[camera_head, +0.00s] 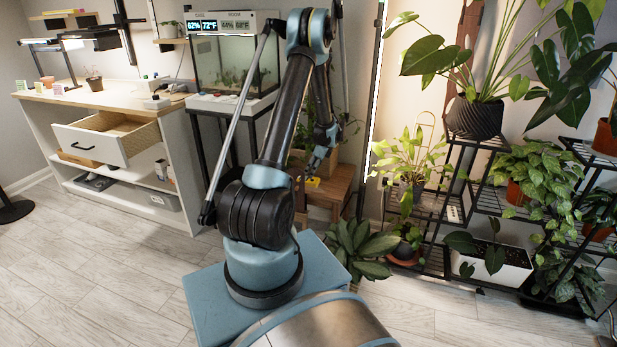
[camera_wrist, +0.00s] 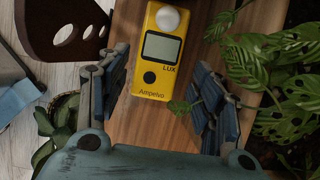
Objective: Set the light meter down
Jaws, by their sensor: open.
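My arm hides part of the stool in the head view.
Leafy plants (camera_wrist: 280,75) crowd the right of the wooden surface, and one leaf reaches close to the meter. A dark brown curved piece (camera_wrist: 62,25) is at upper left. The plant shelf (camera_head: 430,205) stands right, a glass tank (camera_head: 235,65) behind, and an open drawer (camera_head: 105,138) left.

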